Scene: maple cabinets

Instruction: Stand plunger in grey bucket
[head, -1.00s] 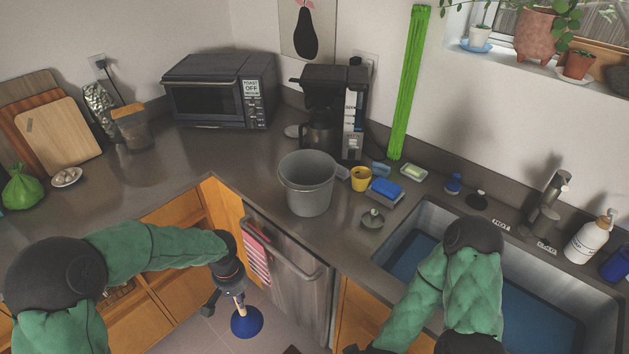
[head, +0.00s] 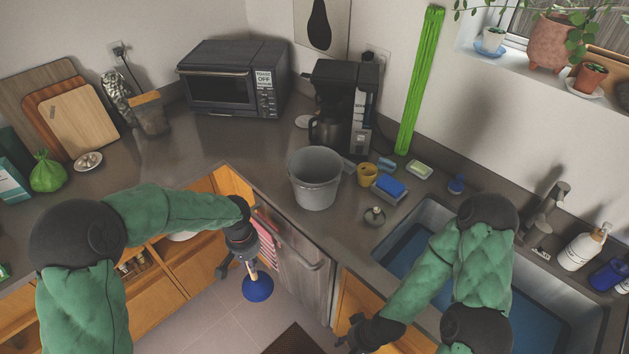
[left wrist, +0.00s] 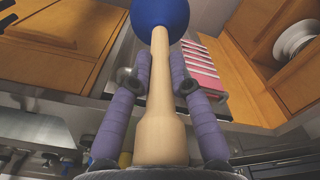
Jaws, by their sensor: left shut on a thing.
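The plunger has a blue rubber cup (head: 258,288) and a pale wooden handle. My left gripper (head: 249,262) is shut on the handle and holds it cup down, in the air in front of the counter, above the floor. In the left wrist view, the purple-wrapped fingers (left wrist: 154,85) lie on both sides of the pale handle (left wrist: 160,110), with the blue cup at the top edge. The grey bucket (head: 314,182) stands upright on the counter corner, right of and higher than the plunger; it looks empty. My right gripper (head: 352,338) is low in front of the sink cabinet, its fingers unclear.
A coffee maker (head: 341,105) stands behind the bucket. A yellow cup (head: 367,175), a blue sponge (head: 390,186) and a sink stopper (head: 375,215) are right of it. The dishwasher (head: 300,265) lies below. Counter left of the bucket is clear.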

